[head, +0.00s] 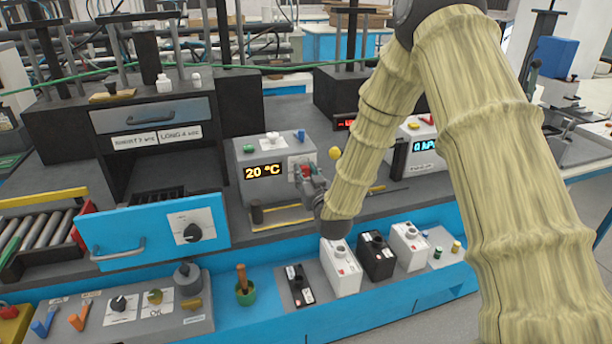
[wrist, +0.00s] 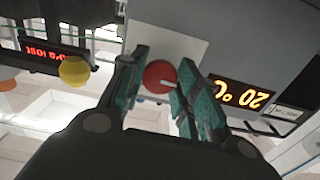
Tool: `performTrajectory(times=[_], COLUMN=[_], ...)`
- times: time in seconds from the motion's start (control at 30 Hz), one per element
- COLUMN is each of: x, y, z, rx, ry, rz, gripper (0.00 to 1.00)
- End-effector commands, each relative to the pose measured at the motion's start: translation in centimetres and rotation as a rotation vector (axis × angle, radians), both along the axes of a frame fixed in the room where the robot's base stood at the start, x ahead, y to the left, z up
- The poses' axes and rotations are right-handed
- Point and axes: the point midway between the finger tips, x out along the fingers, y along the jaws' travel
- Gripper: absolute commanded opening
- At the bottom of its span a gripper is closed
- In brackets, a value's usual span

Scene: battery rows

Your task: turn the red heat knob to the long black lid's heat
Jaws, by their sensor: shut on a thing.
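The red heat knob (wrist: 160,77) is on the face of a grey heater box (head: 246,150), beside a lit yellow display (head: 263,171) reading 20 °C. My gripper (wrist: 163,80) is shut on the knob, one teal-padded finger on each side. A pale mark shows on the knob's face. In the head view my gripper (head: 308,181) is at the box's right front and mostly hides the knob. A long, low black piece (head: 299,286) with a white label lies on the front blue bench; I cannot tell whether it is the lid.
A label plate (head: 157,137) above the dark opening includes the word LONG. Several white and black batteries (head: 341,266) stand below my gripper. A yellow ball-shaped knob (wrist: 75,71) is near my gripper. A blue drawer front (head: 120,227) stands out at left.

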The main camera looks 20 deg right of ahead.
Motion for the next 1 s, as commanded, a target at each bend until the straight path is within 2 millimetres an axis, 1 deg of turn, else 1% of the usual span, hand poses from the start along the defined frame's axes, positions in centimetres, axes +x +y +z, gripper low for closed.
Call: performTrajectory(times=[0.27,1.0], x=[-0.02,-0.01], y=[-0.13,-0.19], z=[-0.28,-0.41], rx=[0.151,0.846], ry=[-0.001,-0.002], rz=[-0.003,-0.003], gripper=[0.08,0.08])
